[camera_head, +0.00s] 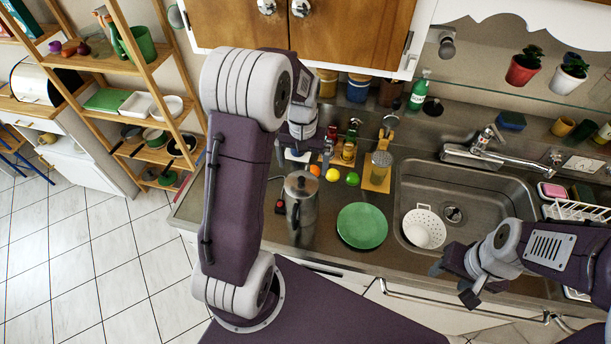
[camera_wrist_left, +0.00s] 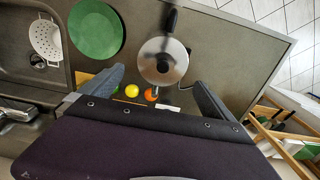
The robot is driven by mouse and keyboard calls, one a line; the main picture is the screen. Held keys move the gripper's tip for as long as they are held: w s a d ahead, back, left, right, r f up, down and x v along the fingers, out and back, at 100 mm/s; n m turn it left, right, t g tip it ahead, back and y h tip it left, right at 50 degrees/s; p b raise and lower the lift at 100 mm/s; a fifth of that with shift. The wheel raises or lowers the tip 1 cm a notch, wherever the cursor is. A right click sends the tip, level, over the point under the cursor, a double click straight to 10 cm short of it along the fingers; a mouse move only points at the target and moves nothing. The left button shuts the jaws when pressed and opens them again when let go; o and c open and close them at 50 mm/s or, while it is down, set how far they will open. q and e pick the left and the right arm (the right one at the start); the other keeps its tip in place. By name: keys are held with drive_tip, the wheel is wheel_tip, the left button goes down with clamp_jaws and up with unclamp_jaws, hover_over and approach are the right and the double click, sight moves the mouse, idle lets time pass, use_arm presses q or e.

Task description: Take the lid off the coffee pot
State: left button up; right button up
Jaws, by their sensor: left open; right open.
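The metal coffee pot (camera_head: 299,218) stands upright on the counter, left of the green plate (camera_head: 362,226). Its round, shiny lid (camera_head: 301,184) is on top. In the left wrist view I see the lid (camera_wrist_left: 150,72) from above, with a small knob in its middle and the pot's dark handle (camera_wrist_left: 172,20) pointing away. My left gripper (camera_head: 304,160) is open and empty, behind the pot in the head view. In the left wrist view its fingers (camera_wrist_left: 158,80) are spread, with the lid between and beyond their tips. My right gripper (camera_head: 452,284) is open and empty at the counter's front edge.
Bottles (camera_head: 349,150) stand further back. The sink (camera_head: 468,190) with a white colander (camera_head: 423,228) is to the right. Wooden shelves (camera_head: 150,70) stand at left.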

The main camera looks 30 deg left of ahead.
sight(301, 179)
use_arm(q)
drive_tip(key=shift+s+a+f, duration=0.15)
drive_tip(key=shift+s+f, duration=0.65)
drive_tip(key=f+p, duration=0.1)
drive_tip(key=w+f+p, duration=0.1)
drive_tip(key=shift+w+f, duration=0.3)
drive_tip(key=shift+f, duration=0.1)
wheel_tip(301, 179, down, 3)
drive_tip(key=shift+s+r+p, duration=0.15)
drive_tip(key=shift+p, duration=0.3)
drive_tip(key=shift+s, duration=0.3)
drive_tip(key=shift+w, duration=0.1)
drive_tip(key=c, duration=1)
use_arm(e)
wheel_tip(301, 179, up, 3)
drive_tip(key=shift+s+a+r, duration=0.15)
drive_tip(key=shift+r, duration=0.05)
